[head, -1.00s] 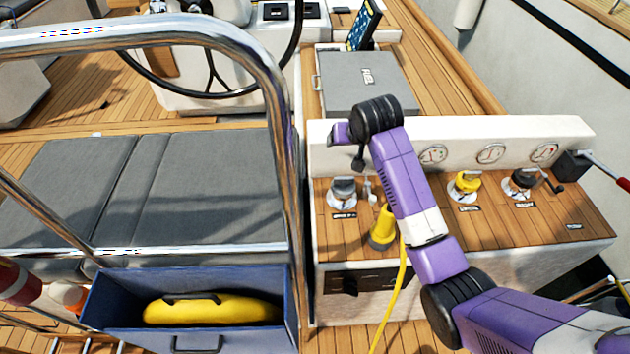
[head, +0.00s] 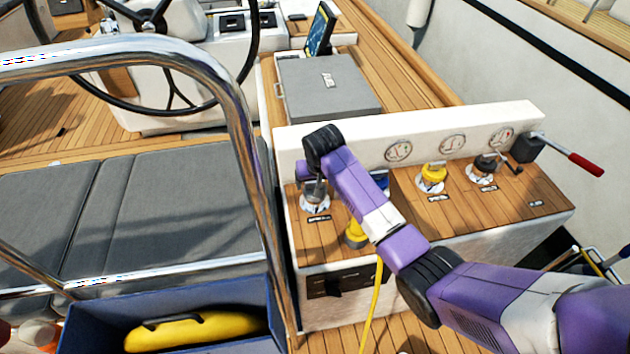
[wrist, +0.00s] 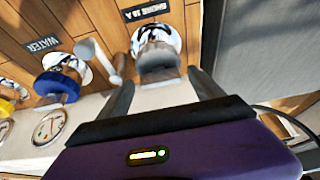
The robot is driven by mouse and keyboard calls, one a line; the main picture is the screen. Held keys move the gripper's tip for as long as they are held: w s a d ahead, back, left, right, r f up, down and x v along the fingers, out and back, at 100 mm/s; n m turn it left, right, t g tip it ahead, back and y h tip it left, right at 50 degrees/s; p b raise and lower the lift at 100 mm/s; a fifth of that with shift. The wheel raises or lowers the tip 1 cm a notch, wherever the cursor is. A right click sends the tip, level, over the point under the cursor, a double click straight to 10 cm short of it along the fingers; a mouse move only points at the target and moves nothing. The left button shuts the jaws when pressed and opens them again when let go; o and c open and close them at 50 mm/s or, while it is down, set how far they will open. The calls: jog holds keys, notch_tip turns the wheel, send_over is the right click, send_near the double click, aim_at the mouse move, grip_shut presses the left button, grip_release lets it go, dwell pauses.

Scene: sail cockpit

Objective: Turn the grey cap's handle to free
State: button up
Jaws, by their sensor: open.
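The grey cap (head: 314,203) sits on a pale round flange at the left end of the wooden panel, partly covered by my gripper in the head view. In the wrist view the grey cap (wrist: 158,62) is upper centre, beside a "SHORE 16 A" label, with its grey handle part toward me. My gripper (wrist: 162,92) is open, its two dark fingers on either side of the cap's near end. I see no clear contact. In the head view my gripper (head: 317,184) is small and comes down over the cap.
A yellow plug (head: 356,236) with a hanging cable, a yellow cap (head: 432,175), a black cap (head: 482,168) and a red-handled lever (head: 585,164) are farther along. A steel rail (head: 240,130) stands left.

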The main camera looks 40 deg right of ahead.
jog(key=c, duration=1.4)
